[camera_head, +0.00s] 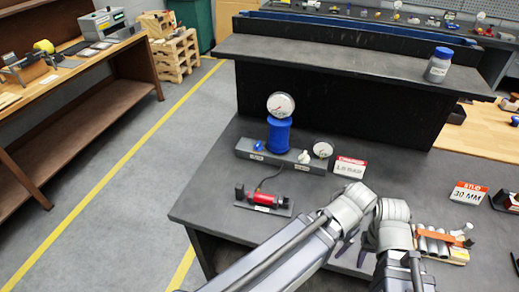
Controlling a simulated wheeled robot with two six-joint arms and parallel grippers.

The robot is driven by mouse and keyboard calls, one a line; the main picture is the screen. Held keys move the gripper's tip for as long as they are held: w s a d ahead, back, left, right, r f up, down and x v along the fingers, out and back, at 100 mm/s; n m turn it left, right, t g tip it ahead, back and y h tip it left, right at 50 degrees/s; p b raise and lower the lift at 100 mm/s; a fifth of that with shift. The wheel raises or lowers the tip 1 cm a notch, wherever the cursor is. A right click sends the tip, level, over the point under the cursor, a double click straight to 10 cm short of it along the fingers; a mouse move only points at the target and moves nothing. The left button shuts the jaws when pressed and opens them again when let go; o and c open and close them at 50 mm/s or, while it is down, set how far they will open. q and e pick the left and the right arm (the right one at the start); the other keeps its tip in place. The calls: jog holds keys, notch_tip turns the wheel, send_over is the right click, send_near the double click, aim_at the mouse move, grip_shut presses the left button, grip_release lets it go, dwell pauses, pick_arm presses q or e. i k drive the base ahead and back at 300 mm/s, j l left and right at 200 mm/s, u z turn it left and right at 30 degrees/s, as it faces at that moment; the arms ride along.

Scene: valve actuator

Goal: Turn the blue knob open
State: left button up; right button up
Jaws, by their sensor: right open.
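A small blue knob (258,146) sits at the left end of a grey manifold block (280,160) on the dark workbench. Just right of it stands a blue cylinder (279,136) with a round white gauge (281,105) on top. My right gripper (354,249) is open, low over the bench, to the right of the block and well apart from the knob. My left arm reaches in from the lower left; its wrist is beside my right one. Its fingers are mostly hidden, and I cannot tell their state. Nothing touches the knob.
A white knob (304,157) and a second gauge (322,149) are on the block's right. A red cylinder fixture (264,200) lies in front. Red-and-white signs (350,167) and a tray of grey cylinders (441,243) are to the right. A shelf (350,65) rises behind.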

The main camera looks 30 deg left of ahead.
aim_at(258, 147)
jog(key=j+z, duration=0.3)
jog(key=j, duration=0.5)
jog(key=k+j+z, duration=0.1)
jog(key=j+z, duration=0.15)
jog(key=j, duration=0.55)
